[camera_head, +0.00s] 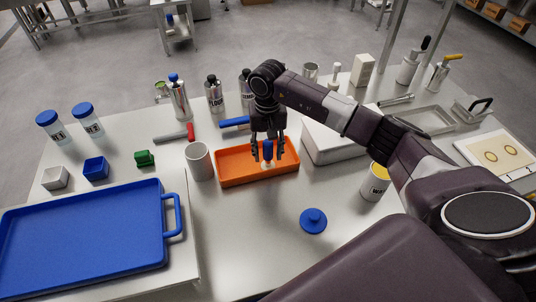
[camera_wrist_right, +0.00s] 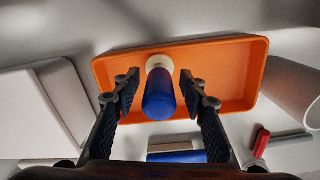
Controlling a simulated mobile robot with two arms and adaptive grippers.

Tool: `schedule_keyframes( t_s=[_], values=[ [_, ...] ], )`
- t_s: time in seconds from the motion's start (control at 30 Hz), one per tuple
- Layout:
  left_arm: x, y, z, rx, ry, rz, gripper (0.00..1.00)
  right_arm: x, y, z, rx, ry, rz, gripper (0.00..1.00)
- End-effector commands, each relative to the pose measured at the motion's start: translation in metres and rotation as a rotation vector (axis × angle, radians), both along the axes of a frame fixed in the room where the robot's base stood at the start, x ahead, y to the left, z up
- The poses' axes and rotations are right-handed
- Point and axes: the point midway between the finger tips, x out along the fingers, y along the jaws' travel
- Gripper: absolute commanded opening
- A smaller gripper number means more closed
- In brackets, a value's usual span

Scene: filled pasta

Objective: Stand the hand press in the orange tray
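The hand press (camera_head: 268,151), with a blue handle and a pale base, stands upright in the orange tray (camera_head: 230,177). In the right wrist view the hand press (camera_wrist_right: 159,98) is seen from above, its pale end towards one long wall of the tray (camera_wrist_right: 225,65). My right gripper (camera_head: 268,137) is above the tray and points down. Its fingers (camera_wrist_right: 159,88) are on either side of the blue handle, with a small gap at each side, so it looks open. My left gripper is not in view.
A grey cup (camera_head: 199,161) stands just left of the tray, and a white box (camera_head: 335,143) just right. A blue knobbed lid (camera_head: 313,221) lies in front. A blue tray (camera_head: 85,240) fills the left front. Bottles and tools stand behind.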

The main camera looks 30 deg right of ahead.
Motion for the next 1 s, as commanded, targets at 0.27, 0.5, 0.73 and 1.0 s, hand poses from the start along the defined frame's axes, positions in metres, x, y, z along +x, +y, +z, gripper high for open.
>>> schedule_keyframes(
  t_s=[0.27,0.5,0.73,1.0],
  values=[
    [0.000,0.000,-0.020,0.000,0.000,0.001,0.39,0.002,-0.001,0.058,-0.001,-0.007,0.000,0.39],
    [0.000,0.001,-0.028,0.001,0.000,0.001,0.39,0.001,0.000,0.097,-0.001,-0.004,-0.001,0.39],
    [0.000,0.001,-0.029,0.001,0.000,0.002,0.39,0.000,0.000,0.109,0.000,0.000,0.000,0.39],
    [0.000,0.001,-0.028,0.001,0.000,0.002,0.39,0.000,0.000,0.109,0.000,0.000,-0.001,0.39]
  ],
)
